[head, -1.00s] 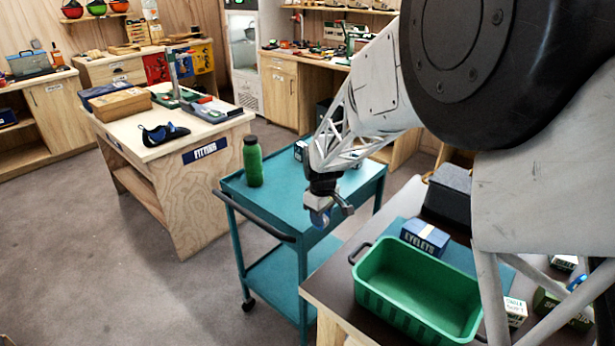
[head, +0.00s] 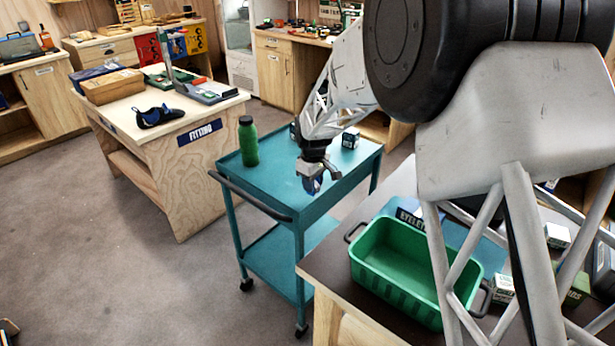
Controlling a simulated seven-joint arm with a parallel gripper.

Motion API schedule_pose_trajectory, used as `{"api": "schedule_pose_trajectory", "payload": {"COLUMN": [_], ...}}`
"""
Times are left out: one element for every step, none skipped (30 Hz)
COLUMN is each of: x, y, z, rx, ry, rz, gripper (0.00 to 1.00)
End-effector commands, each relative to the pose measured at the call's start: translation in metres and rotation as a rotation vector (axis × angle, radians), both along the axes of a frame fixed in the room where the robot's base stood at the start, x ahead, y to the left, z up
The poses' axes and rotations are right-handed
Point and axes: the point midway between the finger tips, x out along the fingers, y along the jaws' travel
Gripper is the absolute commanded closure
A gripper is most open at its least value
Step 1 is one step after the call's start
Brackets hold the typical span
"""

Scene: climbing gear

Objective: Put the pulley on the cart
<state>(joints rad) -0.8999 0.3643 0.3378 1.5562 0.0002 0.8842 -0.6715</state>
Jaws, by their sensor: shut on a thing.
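The cart (head: 275,195) is teal, with an upper and a lower shelf, a dark handle and casters. My gripper (head: 315,176) hangs over the front right part of its top shelf, pointing down. It is shut on a small blue and grey thing, apparently the pulley (head: 313,185), which hangs below the fingers. I cannot tell whether the pulley touches the shelf. A green bottle (head: 248,141) stands on the cart at the far left, and a small dark box (head: 350,138) stands at the back right. My arm hides part of the back edge.
A green bin (head: 400,270) and an eyelets box (head: 411,218) are on the dark bench (head: 335,285) at the right. The fitting table (head: 185,150) with a shoe (head: 160,115) stands behind left. The middle of the cart top is clear.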

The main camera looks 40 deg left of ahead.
Motion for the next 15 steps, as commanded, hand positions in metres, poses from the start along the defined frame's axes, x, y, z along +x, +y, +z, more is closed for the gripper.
{"api": "schedule_pose_trajectory", "payload": {"x": [0.005,0.007,0.010,0.013,0.015,0.019,0.021,0.023,0.026,0.029,0.031,0.034,0.036,0.039,0.042], "y": [0.006,0.009,0.013,0.016,0.019,0.023,0.025,0.028,0.032,0.035,0.038,0.041,0.044,0.047,0.051], "z": [-0.001,-0.001,-0.001,-0.002,-0.002,-0.003,-0.003,-0.004,-0.004,-0.005,-0.005,-0.005,-0.005,-0.006,-0.006], "rx": [0.000,0.000,0.001,0.001,0.001,0.001,0.001,0.001,0.001,0.000,0.000,0.000,0.001,0.001,0.001], "ry": [0.000,0.000,-0.001,-0.001,-0.001,-0.001,-0.001,-0.001,-0.001,0.000,0.000,0.000,-0.001,-0.001,-0.001], "rz": [0.000,0.000,0.000,0.000,0.000,0.000,0.000,0.000,0.000,0.000,0.000,0.000,0.000,0.000,0.000], "gripper": [0.92,0.92,0.92,0.92,0.92,0.92,0.92,0.92,0.92,0.92,0.92,0.92,0.92,0.92,0.92]}}
